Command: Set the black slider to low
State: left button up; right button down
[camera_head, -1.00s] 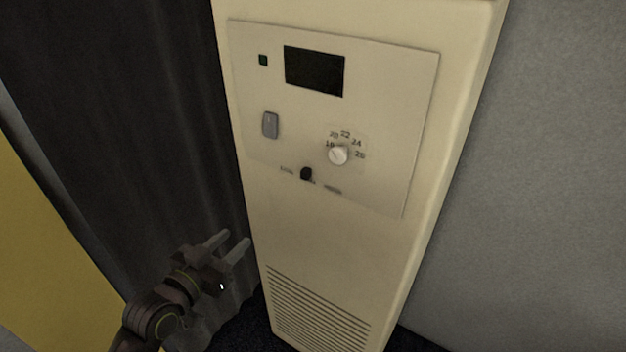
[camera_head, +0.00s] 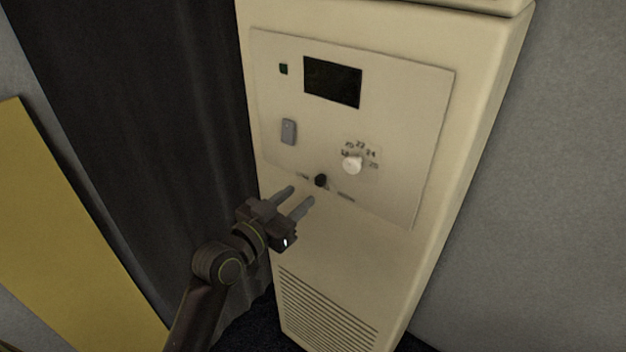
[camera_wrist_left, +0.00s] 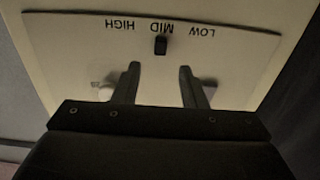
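The black slider (camera_head: 320,180) sits on the cream control panel (camera_head: 400,190), below the white dial. In the left wrist view, which is upside down, the slider (camera_wrist_left: 161,45) is at the MID label, with LOW to the right and HIGH to the left. My left gripper (camera_head: 300,195) is open and empty, just below and left of the slider in the head view. In the left wrist view its two fingers (camera_wrist_left: 158,70) point toward the panel, with the slider ahead between their lines, apart from them. My right gripper is in neither view.
The panel also carries a white dial (camera_head: 352,165), a grey switch (camera_head: 288,131), a dark display (camera_head: 332,81) and a small green light (camera_head: 283,69). A vent grille (camera_head: 325,315) is below. A dark curtain (camera_head: 150,110) hangs to the left; a grey wall (camera_head: 540,200) is at right.

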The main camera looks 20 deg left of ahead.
aim_at(317, 181)
pick_arm(q)
jog(key=shift+p+x, duration=0.6)
jog(key=shift+x, duration=2.55)
jog(key=shift+c, duration=0.2)
grip_shut()
